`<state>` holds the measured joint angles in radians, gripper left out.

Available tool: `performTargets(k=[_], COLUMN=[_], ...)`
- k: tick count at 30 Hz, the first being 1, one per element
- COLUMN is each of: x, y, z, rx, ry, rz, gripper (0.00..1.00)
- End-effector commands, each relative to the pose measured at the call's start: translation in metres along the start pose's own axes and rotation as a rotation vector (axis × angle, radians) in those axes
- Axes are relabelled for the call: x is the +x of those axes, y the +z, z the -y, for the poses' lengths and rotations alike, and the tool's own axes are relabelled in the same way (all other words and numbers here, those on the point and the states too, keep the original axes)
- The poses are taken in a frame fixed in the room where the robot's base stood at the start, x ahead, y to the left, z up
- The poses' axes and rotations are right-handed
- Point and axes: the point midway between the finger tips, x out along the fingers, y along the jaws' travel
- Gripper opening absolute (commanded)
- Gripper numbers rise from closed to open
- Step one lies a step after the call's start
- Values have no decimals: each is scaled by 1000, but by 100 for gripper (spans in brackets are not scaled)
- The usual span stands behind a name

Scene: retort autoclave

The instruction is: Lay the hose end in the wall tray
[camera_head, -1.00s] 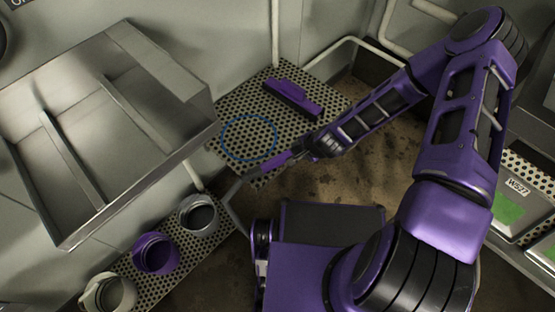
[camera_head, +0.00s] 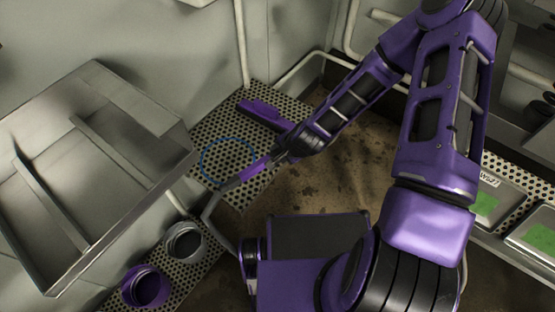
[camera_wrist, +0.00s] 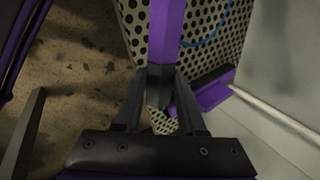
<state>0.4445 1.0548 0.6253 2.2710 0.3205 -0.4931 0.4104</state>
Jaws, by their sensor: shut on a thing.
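My gripper (camera_head: 277,156) is shut on a slim purple bar (camera_head: 254,169), seemingly the hose end. It also shows between the fingers in the wrist view (camera_wrist: 167,30). A grey bent tube (camera_head: 212,203) continues from its far end and curves down to the left. The bar is over or near the front edge of a perforated metal tray (camera_head: 218,126) against the wall; I cannot tell its height. A thin blue ring (camera_head: 203,157) lies on that tray, left of the bar. Which tray is the wall tray is not certain; a large divided metal tray (camera_head: 158,165) is at the left.
A purple block (camera_head: 258,110) lies on the perforated tray, behind my gripper. Grey (camera_head: 184,243) and purple (camera_head: 145,288) round containers stand on a perforated strip at lower left. A wall pipe (camera_head: 241,45) runs down to the tray. Trays with green panels are at right.

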Motion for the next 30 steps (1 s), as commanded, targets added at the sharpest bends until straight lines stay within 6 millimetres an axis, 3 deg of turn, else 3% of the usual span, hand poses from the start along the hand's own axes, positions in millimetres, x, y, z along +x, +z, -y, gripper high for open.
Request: performTargets(k=[8, 14, 22, 30], x=[-18, -34, -92, -168], y=[0, -14, -54, -88], z=[11, 23, 45, 47], rx=[-3, -83, -372, -659], ry=[0, 2, 4, 3], rz=[2, 48, 208, 368], gripper=[0, 0, 0, 0])
